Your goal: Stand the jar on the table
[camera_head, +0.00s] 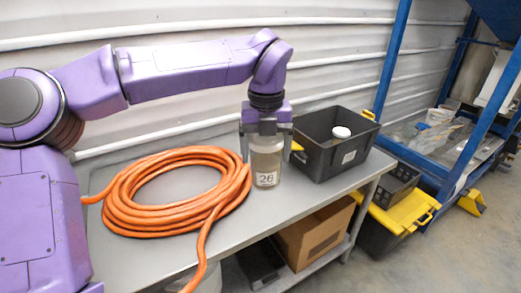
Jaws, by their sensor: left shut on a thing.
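The jar (267,166) is a clear cylinder with greyish contents and a white label reading "26". It is upright at the table (290,205), between the orange hose and the dark crate. My left gripper (266,140) points straight down and is shut on the jar's upper part, one finger on each side. The jar's base looks at or very near the tabletop; I cannot tell whether it touches. The jar's top is hidden by the gripper. My right gripper is not in view.
A coiled orange hose (118,200) lies left of the jar, one end hanging over the front edge. A dark crate (322,158) with a white-lidded item (341,132) stands close right. Free tabletop lies in front of the jar. A cardboard box (314,236) sits below.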

